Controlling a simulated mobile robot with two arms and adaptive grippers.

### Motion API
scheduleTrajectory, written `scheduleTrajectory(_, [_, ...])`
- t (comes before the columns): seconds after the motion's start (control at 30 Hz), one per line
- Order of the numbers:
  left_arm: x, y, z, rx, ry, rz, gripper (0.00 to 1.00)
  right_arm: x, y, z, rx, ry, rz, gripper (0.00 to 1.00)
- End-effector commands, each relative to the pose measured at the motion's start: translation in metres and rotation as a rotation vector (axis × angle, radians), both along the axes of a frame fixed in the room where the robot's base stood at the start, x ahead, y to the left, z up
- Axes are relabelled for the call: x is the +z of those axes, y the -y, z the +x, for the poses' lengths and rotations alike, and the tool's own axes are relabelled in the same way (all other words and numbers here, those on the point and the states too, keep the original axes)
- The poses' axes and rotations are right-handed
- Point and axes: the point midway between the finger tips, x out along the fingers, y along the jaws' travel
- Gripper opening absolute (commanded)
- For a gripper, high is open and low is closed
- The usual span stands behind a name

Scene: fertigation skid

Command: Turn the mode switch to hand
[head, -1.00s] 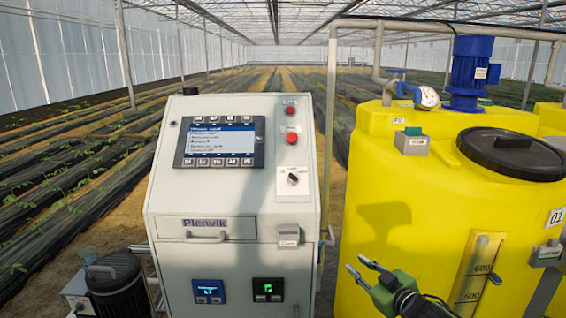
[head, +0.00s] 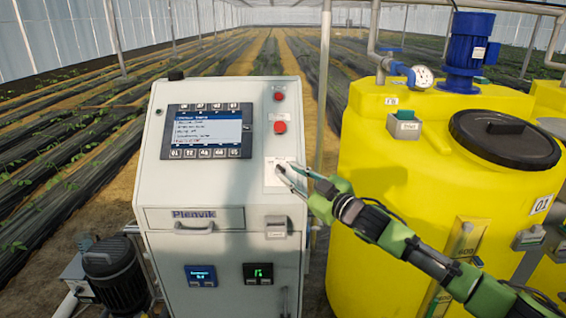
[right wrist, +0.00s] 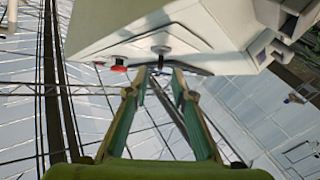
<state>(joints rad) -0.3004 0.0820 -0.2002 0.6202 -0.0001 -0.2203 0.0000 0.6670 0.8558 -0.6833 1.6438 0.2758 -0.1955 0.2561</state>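The mode switch sits on a white plate (head: 271,175) on the right side of the grey cabinet's sloping front. In the head view its knob is largely hidden by my right gripper (head: 285,173), which reaches in from the right with its fingertips at the plate. In the right wrist view the dark knob (right wrist: 160,50) shows just beyond and between the two fingertips of my right gripper (right wrist: 160,71). The fingers are apart and nothing is held; contact with the knob cannot be told. My left gripper is not in view.
A red button (head: 280,127) and a smaller red one (head: 279,97) sit above the switch. A display (head: 207,130) is to its left. A yellow tank (head: 380,170) with a blue motor (head: 468,55) stands right of the cabinet, behind my right arm.

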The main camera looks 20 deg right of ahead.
Motion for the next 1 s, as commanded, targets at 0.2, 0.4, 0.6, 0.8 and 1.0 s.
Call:
scheduleTrajectory(0.2, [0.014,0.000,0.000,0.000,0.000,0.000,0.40,0.002,-0.011,0.029,0.000,0.000,0.000,0.23])
scheduleTrajectory(0.4, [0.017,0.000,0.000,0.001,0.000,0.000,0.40,0.000,-0.015,0.039,0.000,0.000,-0.001,0.23])
scheduleTrajectory(0.6, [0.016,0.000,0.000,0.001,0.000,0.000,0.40,-0.001,-0.015,0.040,0.000,0.000,-0.002,0.23])
scheduleTrajectory(0.8, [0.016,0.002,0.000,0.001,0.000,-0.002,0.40,-0.001,-0.015,0.040,0.000,0.000,-0.001,0.00])
scheduleTrajectory(1.0, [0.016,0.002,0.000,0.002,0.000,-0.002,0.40,-0.001,-0.015,0.040,0.000,0.000,-0.001,0.00])
